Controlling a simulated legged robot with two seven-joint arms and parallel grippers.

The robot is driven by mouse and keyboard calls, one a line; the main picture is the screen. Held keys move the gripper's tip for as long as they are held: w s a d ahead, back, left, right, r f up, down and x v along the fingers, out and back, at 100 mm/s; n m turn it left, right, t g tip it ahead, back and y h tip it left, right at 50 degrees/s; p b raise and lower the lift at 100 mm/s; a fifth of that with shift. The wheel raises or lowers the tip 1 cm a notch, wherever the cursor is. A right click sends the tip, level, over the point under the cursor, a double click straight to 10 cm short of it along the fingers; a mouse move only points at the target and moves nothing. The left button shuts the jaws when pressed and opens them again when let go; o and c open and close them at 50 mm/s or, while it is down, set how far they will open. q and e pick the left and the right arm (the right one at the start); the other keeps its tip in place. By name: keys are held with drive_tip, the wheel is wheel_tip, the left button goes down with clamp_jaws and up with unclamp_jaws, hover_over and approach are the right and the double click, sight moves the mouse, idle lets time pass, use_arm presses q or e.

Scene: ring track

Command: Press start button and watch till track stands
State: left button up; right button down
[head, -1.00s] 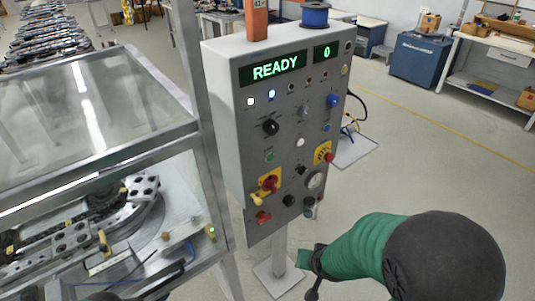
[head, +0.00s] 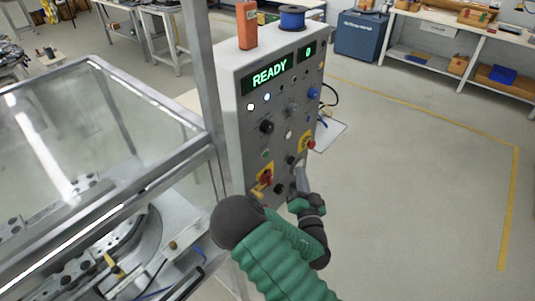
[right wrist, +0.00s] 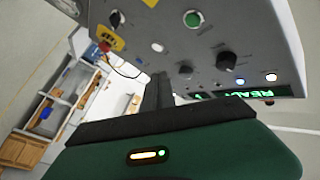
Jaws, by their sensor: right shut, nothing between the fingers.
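The control panel (head: 285,120) stands right of the glazed enclosure, its display (head: 269,73) reading READY and its small counter (head: 309,49) showing 0. A green button (head: 265,154) sits on the lower left of the panel face; it also shows in the right wrist view (right wrist: 192,18). No label for it is legible. The ring track (head: 130,238) is partly visible through the enclosure glass. My right gripper (head: 301,176) is shut and empty, in front of the panel's lower part, right of and below the green button. My left gripper is out of view.
The enclosure frame (head: 195,75) stands close on the left. Open floor lies right.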

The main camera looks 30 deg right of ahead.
sight(266, 154)
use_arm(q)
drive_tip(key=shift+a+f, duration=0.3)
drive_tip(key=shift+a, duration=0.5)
use_arm(e)
drive_tip(key=w+a, duration=0.5)
drive_tip(key=w, duration=0.3)
drive_tip(key=shift+r, duration=0.2)
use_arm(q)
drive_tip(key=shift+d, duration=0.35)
use_arm(e)
drive_tip(key=shift+w+d+f, duration=0.1)
drive_tip(key=shift+d, duration=0.25)
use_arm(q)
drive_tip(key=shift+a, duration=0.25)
use_arm(e)
drive_tip(key=shift+a, duration=0.2)
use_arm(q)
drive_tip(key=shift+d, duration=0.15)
use_arm(e)
drive_tip(key=shift+d, duration=0.1)
use_arm(q)
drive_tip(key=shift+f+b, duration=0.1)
drive_tip(key=shift+b, duration=0.2)
use_arm(e)
drive_tip(key=shift+w+a, duration=0.2)
drive_tip(key=shift+w, duration=0.15)
